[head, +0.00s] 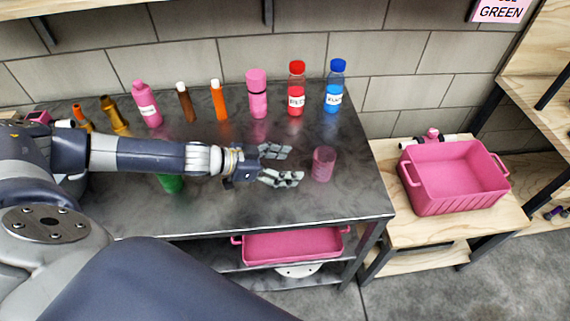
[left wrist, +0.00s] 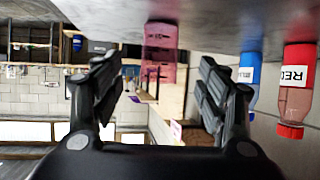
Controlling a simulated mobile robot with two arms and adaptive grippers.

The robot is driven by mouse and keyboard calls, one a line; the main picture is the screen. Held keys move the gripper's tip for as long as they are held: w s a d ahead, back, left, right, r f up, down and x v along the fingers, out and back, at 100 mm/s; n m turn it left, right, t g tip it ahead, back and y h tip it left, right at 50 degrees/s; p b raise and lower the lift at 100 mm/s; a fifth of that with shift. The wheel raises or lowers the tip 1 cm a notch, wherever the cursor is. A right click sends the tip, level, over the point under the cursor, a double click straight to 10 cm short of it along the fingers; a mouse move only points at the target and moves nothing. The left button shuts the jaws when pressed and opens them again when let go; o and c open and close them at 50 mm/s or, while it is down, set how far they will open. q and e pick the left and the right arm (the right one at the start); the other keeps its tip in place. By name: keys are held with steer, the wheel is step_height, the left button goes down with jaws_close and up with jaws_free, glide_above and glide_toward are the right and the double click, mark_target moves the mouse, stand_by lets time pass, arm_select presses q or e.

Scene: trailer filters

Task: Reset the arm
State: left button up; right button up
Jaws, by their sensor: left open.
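My left gripper (head: 282,166) reaches across the dark metal table from the left, its two fingers spread and empty. It also shows in the left wrist view (left wrist: 160,95), with open space between the fingers. A pink translucent cup (head: 323,163) stands on the table just right of the fingertips, apart from them. In the left wrist view the cup (left wrist: 161,45) shows ahead between the fingers. My right gripper is in neither view.
A red bottle (head: 296,92), a blue bottle (head: 335,88) and several others stand along the table's back. A green item (head: 171,183) is partly hidden under my left arm. A pink bin (head: 455,178) sits on a wooden stand at right; a pink tray (head: 292,246) lies below the table.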

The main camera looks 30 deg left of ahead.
arm_select(q)
steer(key=shift+a, duration=0.1)
stand_by(0.4)
